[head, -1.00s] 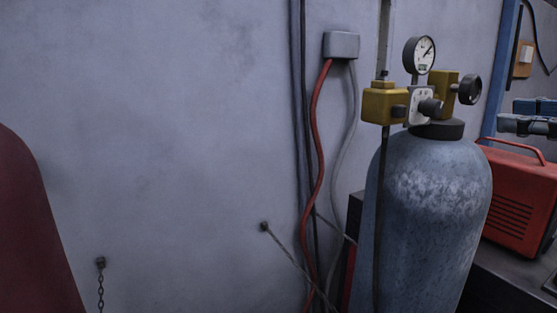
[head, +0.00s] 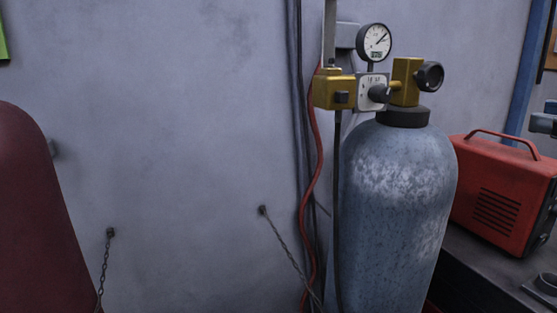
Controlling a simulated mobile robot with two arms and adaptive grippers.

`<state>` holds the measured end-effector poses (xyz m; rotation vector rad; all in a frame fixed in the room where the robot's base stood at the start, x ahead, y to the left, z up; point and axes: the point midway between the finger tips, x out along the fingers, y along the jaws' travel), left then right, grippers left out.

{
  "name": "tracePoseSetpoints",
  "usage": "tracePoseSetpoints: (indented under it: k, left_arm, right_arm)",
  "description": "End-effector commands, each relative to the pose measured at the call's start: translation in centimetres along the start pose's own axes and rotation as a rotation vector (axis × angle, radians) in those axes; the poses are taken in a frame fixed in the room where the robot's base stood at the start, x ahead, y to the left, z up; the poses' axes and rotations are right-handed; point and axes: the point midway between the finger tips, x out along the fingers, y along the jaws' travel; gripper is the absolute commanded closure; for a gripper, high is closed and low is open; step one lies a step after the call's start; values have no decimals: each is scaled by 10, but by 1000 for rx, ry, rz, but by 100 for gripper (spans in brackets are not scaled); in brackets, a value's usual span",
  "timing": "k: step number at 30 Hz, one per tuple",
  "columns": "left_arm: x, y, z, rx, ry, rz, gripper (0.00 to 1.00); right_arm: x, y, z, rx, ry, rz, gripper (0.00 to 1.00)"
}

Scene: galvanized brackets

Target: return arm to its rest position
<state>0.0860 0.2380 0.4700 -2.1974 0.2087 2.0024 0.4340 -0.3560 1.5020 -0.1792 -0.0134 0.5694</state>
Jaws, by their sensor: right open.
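I cannot make out either gripper in the head view. No arm of mine can be told apart from the surroundings, so its pose does not show. A worn blue-grey gas cylinder (head: 397,200) stands upright right of centre. On its top are a brass regulator (head: 334,91) and a round dial gauge (head: 374,42).
A red machine with a handle (head: 497,195) sits on a dark bench (head: 470,272) at right. A dark object (head: 543,288) lies at its lower right. A dark red rounded body (head: 35,215) stands at left. Chains, a red cable (head: 316,165) and pipes run along the wall (head: 180,130).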

Motion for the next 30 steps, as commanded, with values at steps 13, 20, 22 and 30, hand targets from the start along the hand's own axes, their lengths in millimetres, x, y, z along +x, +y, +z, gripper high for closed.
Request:
tracePoseSetpoints:
  k: [13, 20, 22, 30]
  left_arm:
    - [0, 3, -2, 1, 3, 3, 100]
    - [0, 8, -3, 3, 3, 10, 100]
    - [0, 8, -3, 3, 3, 10, 100]
    - [0, 7, -1, 3, 1, 9, 100]
  right_arm:
    - [50, 42, -18, 370, -287, 254, 49]
    - [69, 38, -49, 910, -588, 335, 49]
    - [72, 27, -70, 1111, -680, 309, 49]
    - [76, -7, -222, 1887, -938, -51, 49]
